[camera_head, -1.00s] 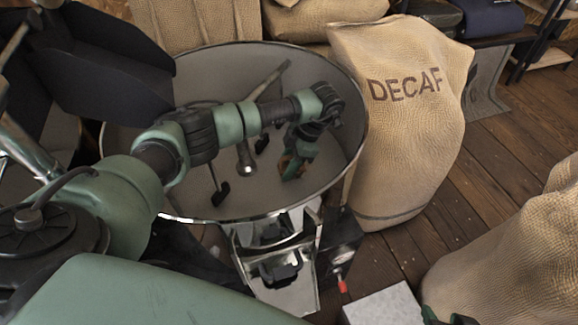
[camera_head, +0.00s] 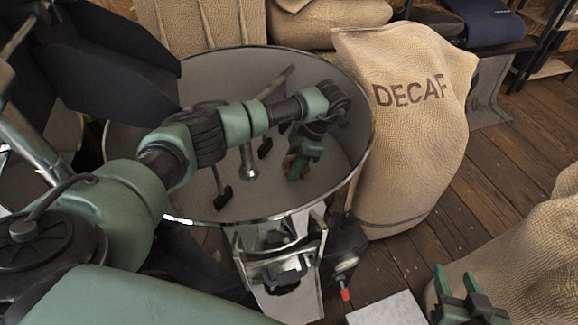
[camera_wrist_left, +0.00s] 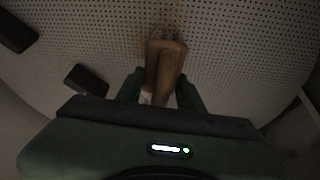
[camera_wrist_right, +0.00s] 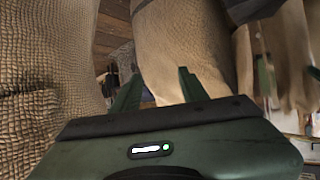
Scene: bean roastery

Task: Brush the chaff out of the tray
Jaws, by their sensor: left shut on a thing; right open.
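The tray (camera_head: 180,205) is a wide round metal pan with a shiny rim and stirring arms inside. In the left wrist view its perforated floor (camera_wrist_left: 235,50) fills the picture. My left gripper (camera_head: 297,170) is down inside the tray towards its right side. It is shut on a brown wooden brush (camera_wrist_left: 163,70), whose far end is close to the floor; I cannot tell if it touches. The brush shows only as a small brown patch in the head view (camera_head: 288,162). I cannot make out chaff clearly. My right gripper (camera_head: 458,281) is open and empty, outside the tray at lower right.
A DECAF sack (camera_head: 415,130) stands close against the tray's right side. Another sack (camera_head: 530,250) stands beside my right gripper. Dark paddles (camera_wrist_left: 85,80) of the stirring arms lie near the left gripper. A metal chute (camera_head: 280,270) is at the tray's front. Wooden floor lies between the sacks.

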